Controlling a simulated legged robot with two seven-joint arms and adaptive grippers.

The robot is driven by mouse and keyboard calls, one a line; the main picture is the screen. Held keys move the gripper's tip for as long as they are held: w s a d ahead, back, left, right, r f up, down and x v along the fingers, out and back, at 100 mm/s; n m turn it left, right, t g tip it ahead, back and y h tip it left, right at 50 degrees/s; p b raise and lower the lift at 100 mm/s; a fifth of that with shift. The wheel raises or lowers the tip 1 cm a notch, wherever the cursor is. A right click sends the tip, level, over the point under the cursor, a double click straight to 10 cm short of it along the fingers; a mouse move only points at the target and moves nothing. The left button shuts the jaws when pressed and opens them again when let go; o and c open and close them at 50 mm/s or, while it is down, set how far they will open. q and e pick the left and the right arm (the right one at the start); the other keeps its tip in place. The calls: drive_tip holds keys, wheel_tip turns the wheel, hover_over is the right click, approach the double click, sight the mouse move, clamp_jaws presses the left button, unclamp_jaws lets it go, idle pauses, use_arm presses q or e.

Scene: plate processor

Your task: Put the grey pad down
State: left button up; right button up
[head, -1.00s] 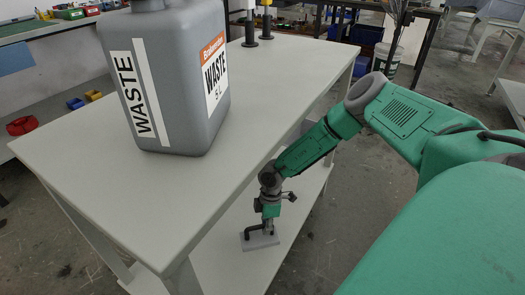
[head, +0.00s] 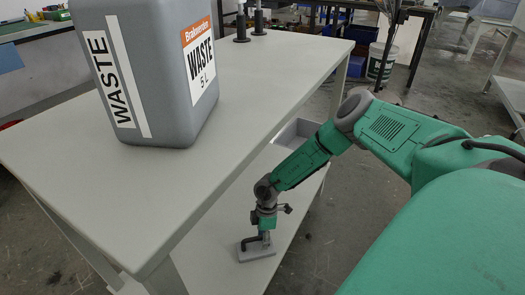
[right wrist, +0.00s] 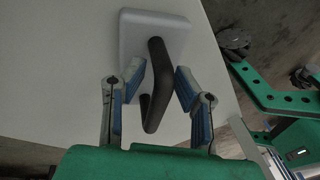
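The grey pad (head: 257,254) is a flat block with a bent black handle (head: 251,241). It appears to lie flat on the lower shelf of the table. In the right wrist view the pad (right wrist: 138,36) is at the top, with its handle (right wrist: 157,90) reaching down between my fingers. My right gripper (right wrist: 160,75) is open around the handle, with a gap visible on each side. In the head view my right gripper (head: 264,232) is just above the pad, and its fingers are too small to read. My left gripper is not in view.
A grey waste canister (head: 165,110) stands on the white tabletop (head: 190,185), above and left of my right arm. A grey bin (head: 297,131) is farther back on the lower shelf (head: 225,280). Bare shelf surrounds the pad.

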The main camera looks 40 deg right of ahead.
drive_tip(key=shift+a+r, duration=0.1)
drive_tip(key=shift+w+r, duration=0.1)
drive_tip(key=shift+r, duration=0.1)
drive_tip(key=p+v, duration=0.5)
drive_tip(key=v, duration=0.6)
drive_tip(key=shift+r, duration=0.4)
